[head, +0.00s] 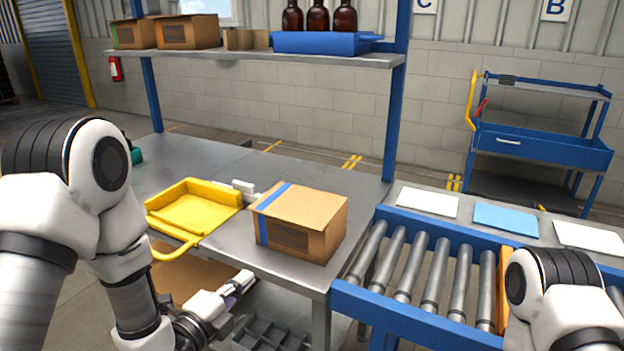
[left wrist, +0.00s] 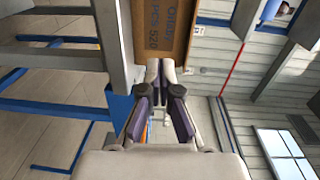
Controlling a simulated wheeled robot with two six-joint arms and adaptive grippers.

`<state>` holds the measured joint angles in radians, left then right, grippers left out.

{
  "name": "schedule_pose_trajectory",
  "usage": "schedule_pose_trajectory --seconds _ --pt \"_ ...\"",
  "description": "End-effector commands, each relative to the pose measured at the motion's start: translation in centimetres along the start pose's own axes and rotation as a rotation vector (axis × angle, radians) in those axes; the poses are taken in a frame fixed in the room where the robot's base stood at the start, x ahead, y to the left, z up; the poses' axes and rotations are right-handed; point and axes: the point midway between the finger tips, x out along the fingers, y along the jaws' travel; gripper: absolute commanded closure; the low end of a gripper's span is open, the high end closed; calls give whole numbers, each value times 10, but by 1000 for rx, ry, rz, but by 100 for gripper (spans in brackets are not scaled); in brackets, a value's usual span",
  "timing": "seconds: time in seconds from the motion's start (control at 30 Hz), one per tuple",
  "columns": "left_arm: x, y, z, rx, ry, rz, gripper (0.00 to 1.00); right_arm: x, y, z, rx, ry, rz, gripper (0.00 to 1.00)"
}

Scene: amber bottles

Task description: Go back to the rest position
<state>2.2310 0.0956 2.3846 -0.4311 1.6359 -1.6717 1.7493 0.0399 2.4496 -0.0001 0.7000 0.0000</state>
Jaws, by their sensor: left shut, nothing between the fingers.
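My left gripper (head: 240,283) is low in front of the table's front edge, left of the middle in the head view. Its fingers are shut with nothing between them. It also shows in the left wrist view (left wrist: 161,72), with the fingertips together in front of a brown cardboard surface with printed text (left wrist: 160,32). My right arm shows at the lower right of the head view, but its gripper is out of the picture.
A taped cardboard box (head: 299,222) and a yellow tray (head: 194,207) stand on the grey table (head: 342,187). A blue-framed roller conveyor (head: 385,318) adjoins at right. Amber bottles (head: 318,18) stand in a blue bin on the shelf (head: 250,57). A blue cart (head: 545,150) stands behind.

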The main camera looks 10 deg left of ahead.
Motion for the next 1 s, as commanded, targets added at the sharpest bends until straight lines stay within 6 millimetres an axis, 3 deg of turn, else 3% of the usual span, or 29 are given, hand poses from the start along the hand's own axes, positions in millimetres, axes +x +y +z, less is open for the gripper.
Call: schedule_pose_trajectory --seconds 0.07,0.17,0.2,0.27,0.3,0.4,0.5,0.63,0.73,1.0 --pt "-13 36 -7 -33 2 108 100 -18 0 0 0 0 0 56" --pt "-47 108 -13 -134 -46 347 100 -34 0 0 0 1 0 56" --pt "-66 140 -16 -231 -89 467 100 -38 0 0 0 1 0 56" --pt "-102 183 -20 -407 -188 645 100 -44 0 0 0 1 0 56" --pt "-128 208 -23 -537 -279 759 100 -47 0 0 0 1 0 56" --pt "-201 256 -31 -899 -626 991 100 -52 0 0 0 0 0 56" --pt "-248 273 -34 -1201 -1009 1049 100 -50 0 0 0 0 0 56" --pt "-279 278 -40 -1436 -1357 1004 100 -49 0 0 0 0 0 56" --pt "-283 278 -41 -1509 -1448 964 100 -49 0 0 0 0 0 56" --pt "-282 278 -41 -1522 -1455 952 100 -49 0 0 0 0 0 56"
